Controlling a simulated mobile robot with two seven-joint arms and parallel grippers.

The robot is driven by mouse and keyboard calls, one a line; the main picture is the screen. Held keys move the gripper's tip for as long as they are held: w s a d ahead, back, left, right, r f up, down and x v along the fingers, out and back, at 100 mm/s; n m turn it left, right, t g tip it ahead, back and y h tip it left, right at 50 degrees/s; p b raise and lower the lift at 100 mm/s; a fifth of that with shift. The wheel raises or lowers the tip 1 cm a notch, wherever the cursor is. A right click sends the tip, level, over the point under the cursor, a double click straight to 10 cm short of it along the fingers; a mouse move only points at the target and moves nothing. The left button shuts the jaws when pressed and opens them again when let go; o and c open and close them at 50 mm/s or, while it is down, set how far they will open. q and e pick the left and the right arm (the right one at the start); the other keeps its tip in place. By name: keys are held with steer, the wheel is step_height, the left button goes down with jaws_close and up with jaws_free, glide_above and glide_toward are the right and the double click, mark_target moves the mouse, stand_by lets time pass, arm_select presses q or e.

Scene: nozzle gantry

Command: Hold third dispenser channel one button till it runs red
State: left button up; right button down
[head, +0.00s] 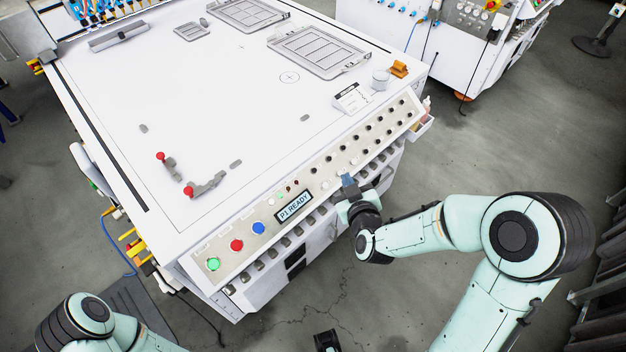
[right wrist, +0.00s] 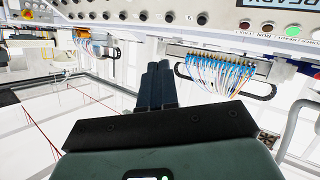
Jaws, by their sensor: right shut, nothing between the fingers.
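The dispenser's control panel (head: 318,168) runs along the front edge of the white machine. Its display (head: 293,206) reads "P1 READY". Beside it are a small green lamp (head: 279,194) and red lamps; the green lamp (right wrist: 292,30) is lit in the right wrist view. Rows of small black knobs (head: 369,127) and a few pale buttons (right wrist: 169,17) lie further along. My right gripper (head: 346,181) is shut and empty, close to the panel just right of the display. Contact cannot be told. My left arm shows at lower left; a dark piece at the bottom edge may be its gripper.
Large green (head: 213,264), red (head: 237,245) and blue (head: 258,227) buttons sit at the panel's left end. Red-knobbed clamps (head: 170,166), trays (head: 318,51) and a small sign (head: 352,98) stand on the white top. A second machine (head: 470,40) stands behind at the right.

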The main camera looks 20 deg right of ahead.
mark_target(325, 186)
steer(key=shift+s+d+r, duration=0.1)
steer(key=shift+r, duration=0.05)
steer(key=shift+w+a+f+b, duration=0.35)
steer(key=shift+w+f+b, duration=0.45)
steer(key=shift+f, duration=0.4)
steer(key=shift+w+a+f+b, duration=0.3)
steer(key=shift+w+f+b, duration=0.55)
steer(key=shift+f, duration=0.4)
steer(key=shift+w+a+f+b, duration=0.35)
steer(key=shift+w+f+b, duration=0.45)
steer(key=shift+f, duration=0.4)
steer(key=shift+w+a+f+b, duration=0.1)
steer(key=shift+w+f+b, duration=0.05)
steer(key=shift+f+b, duration=0.3)
steer(key=shift+w+a+f+b, duration=0.15)
steer(key=shift+w+f+b, duration=0.15)
steer(key=shift+b, duration=0.2)
stand_by(3.2)
